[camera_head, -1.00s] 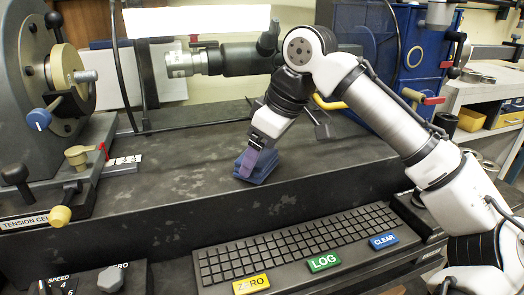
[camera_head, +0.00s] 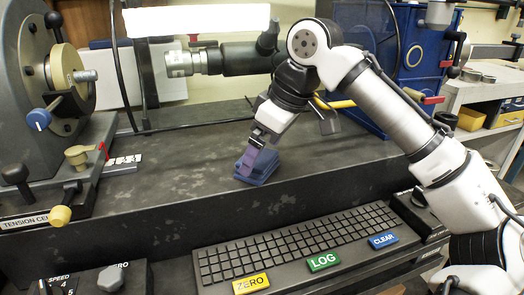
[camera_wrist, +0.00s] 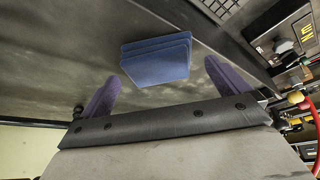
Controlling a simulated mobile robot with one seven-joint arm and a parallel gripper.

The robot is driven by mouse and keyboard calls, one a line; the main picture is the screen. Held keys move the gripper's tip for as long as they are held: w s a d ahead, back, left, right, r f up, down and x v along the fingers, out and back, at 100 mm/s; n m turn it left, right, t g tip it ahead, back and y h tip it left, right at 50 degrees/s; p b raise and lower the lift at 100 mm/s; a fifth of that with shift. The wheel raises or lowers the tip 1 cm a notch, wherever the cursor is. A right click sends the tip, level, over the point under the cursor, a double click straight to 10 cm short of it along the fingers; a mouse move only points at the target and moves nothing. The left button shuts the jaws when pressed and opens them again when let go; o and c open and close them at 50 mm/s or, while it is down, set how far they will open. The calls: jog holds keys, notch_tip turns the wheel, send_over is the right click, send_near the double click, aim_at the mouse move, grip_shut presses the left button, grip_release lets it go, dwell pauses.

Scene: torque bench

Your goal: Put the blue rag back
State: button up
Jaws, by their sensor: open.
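The blue rag (camera_head: 259,168) is a folded, layered block lying on the dark bench top, near the middle of the head view. In the wrist view the rag (camera_wrist: 157,60) sits just beyond and between my two purple fingers. My gripper (camera_head: 250,163) points down at the rag in the head view, with a finger in front of it. In the wrist view my gripper (camera_wrist: 168,88) is open, with the fingers spread on either side and nothing visible between them. I cannot tell whether a finger touches the rag.
A black keypad (camera_head: 300,240) with yellow, green and blue labelled keys lies in front of the bench ledge. A grey machine with a round chuck (camera_head: 68,75) stands at left. A blue housing (camera_head: 405,50) is behind my arm.

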jog(key=p+v, duration=0.1)
jog(key=v, duration=0.9)
jog(key=shift+d+r, duration=0.15)
jog(key=shift+r, duration=0.25)
dwell(0.4)
